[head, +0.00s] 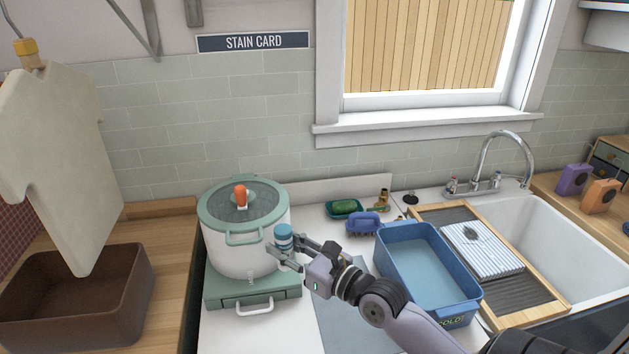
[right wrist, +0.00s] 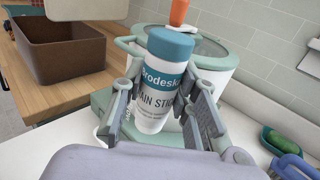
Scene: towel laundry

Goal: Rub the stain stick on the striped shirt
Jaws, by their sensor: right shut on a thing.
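The stain stick (head: 284,238) is a white cylinder with a blue cap, held upright in my right gripper (head: 290,256) just in front of the pot. In the right wrist view the stain stick (right wrist: 160,90) stands between the two fingers, its printed label facing the camera. The striped shirt (head: 490,260), folded, blue and white, lies on the ribbed washboard by the sink at right. My right gripper is well to the left of the shirt. My left gripper is not in view.
A lidded pot (head: 236,262) on a green base is close behind the gripper. A blue basin (head: 384,262) stands between gripper and shirt. A blue brush (head: 363,224) and a green soap dish (head: 344,209) lie behind. A brown bin (head: 125,290) is at left.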

